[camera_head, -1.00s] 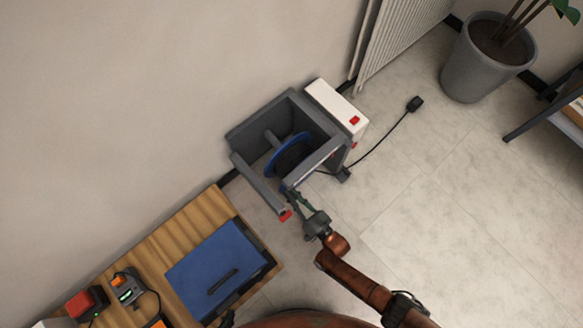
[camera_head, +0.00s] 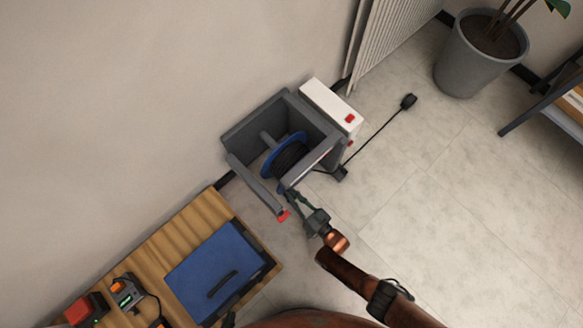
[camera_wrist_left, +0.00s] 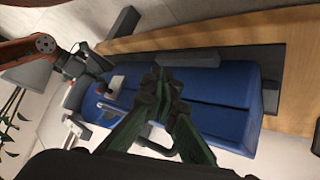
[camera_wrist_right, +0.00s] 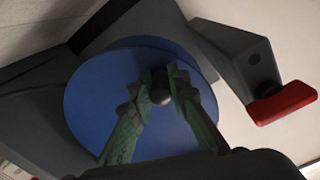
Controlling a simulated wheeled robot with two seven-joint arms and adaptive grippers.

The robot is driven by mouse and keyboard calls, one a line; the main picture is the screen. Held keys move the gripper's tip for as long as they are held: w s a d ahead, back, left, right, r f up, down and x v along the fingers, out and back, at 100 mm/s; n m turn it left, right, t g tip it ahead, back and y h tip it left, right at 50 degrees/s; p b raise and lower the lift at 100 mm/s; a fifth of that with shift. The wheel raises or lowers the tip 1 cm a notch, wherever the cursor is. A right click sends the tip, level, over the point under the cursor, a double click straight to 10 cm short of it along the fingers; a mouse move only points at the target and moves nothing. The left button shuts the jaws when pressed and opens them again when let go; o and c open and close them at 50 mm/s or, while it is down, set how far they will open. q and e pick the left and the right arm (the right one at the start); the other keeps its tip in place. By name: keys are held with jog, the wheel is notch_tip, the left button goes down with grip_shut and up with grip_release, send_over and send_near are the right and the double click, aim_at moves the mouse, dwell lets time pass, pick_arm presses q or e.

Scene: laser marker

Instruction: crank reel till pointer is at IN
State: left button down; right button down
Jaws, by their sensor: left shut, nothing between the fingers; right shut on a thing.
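The reel is a blue disc with a dark wound middle (camera_head: 288,156), set in an open grey frame (camera_head: 256,122) against the wall. In the right wrist view the blue disc (camera_wrist_right: 95,98) fills the middle. My right gripper (camera_head: 286,188) is at the reel's near side, shut on a dark round crank knob (camera_wrist_right: 160,92) in front of the disc. The crank's arm is mostly hidden behind the fingers. I cannot make out a pointer or an IN mark. My left gripper (camera_wrist_left: 163,90) is shut and empty, seen in front of a blue case (camera_wrist_left: 215,88).
A grey bar with a red end (camera_head: 283,215) juts beside my right gripper. A white box with a red switch (camera_head: 349,118) adjoins the frame, and a black cable runs over the floor. A wooden bench (camera_head: 190,222) carries the blue case and tools.

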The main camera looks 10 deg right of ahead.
jog(key=shift+w+d, duration=0.1)
jog(key=shift+d, duration=0.35)
jog(key=c, duration=2)
grip_release()
jog(key=shift+o, duration=0.9)
jog(key=shift+a, duration=0.3)
jog(key=v, duration=1.2)
jog(key=shift+c, duration=0.6)
